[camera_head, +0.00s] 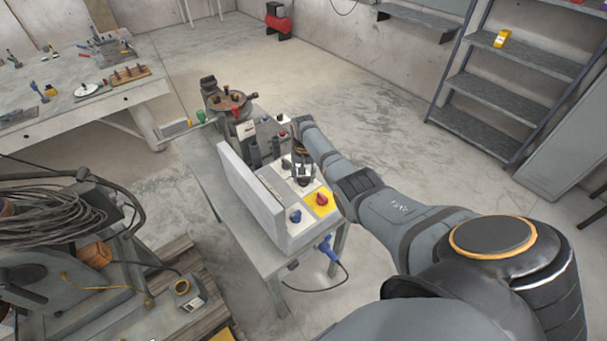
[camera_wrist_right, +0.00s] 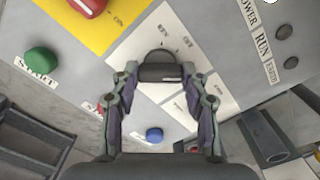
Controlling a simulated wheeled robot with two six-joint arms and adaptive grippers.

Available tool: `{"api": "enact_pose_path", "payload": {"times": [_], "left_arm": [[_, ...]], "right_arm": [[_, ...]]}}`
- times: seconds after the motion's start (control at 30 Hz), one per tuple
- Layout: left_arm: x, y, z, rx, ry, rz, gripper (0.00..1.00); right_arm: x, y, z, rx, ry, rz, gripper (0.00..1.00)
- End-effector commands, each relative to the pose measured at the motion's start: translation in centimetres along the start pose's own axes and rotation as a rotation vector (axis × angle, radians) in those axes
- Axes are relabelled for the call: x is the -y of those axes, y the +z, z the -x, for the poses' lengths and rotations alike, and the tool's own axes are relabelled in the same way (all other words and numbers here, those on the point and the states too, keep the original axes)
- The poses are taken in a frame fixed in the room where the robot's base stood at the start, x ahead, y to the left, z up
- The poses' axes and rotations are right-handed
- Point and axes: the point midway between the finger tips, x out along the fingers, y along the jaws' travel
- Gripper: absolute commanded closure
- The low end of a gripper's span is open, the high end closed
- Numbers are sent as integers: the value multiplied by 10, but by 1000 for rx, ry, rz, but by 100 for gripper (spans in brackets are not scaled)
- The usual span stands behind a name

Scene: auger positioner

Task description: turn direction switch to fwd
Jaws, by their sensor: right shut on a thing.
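The direction switch is a dark knob (camera_wrist_right: 160,66) on a white label plate (camera_wrist_right: 150,40) in the right wrist view. REV and OFF can be read above it; other lettering is partly hidden by my fingers. My right gripper (camera_wrist_right: 160,76) has its two fingertips at either side of the knob and is shut on it. In the head view, my right gripper (camera_head: 302,176) reaches down to the panel of the grey control box (camera_head: 240,185). There it covers most of the switch. My left gripper does not show.
A green button (camera_wrist_right: 40,62) shows in the wrist view. A round machine part (camera_head: 229,101) stands behind the box on the table. Cables and machinery lie at left.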

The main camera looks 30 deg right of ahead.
Motion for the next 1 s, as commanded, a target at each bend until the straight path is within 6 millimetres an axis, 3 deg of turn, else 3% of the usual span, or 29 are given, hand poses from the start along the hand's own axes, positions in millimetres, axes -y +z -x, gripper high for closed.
{"api": "enact_pose_path", "payload": {"times": [0.67,0.7,0.87,1.0], "left_arm": [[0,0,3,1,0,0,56],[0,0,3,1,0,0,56],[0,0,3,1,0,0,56],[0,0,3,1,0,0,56]], "right_arm": [[0,-2,1,-5,-2,-67,86],[0,-2,1,-5,-2,-67,52],[0,-1,1,-4,-1,-66,32],[0,-1,1,-2,-1,-65,32]]}}
